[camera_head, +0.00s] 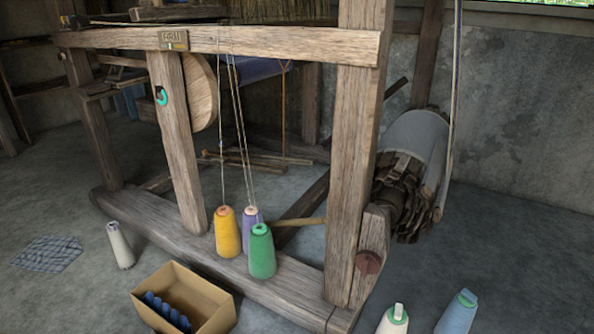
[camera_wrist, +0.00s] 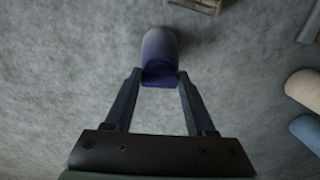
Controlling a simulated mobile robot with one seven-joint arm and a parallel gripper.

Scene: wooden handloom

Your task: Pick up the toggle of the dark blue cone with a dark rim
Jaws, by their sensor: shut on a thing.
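The dark blue cone (camera_wrist: 160,48) shows in the wrist view at the top middle, dark blue-violet at its near end and paler grey-violet at its far end. My gripper (camera_wrist: 160,79) has its two fingertips at either side of the near end, shut on a small dark piece there, which I take as the toggle. The toggle's shape and the dark rim are too dark to tell apart. Neither this cone nor my gripper can be made out in the head view.
Beige and blue cones lie at the wrist view's right edge. In the head view, yellow (camera_head: 228,232), purple (camera_head: 249,214) and green (camera_head: 262,253) cones stand by the loom beam (camera_head: 290,295). A cardboard box (camera_head: 212,313) and two cones (camera_head: 394,321) (camera_head: 457,314) are in front.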

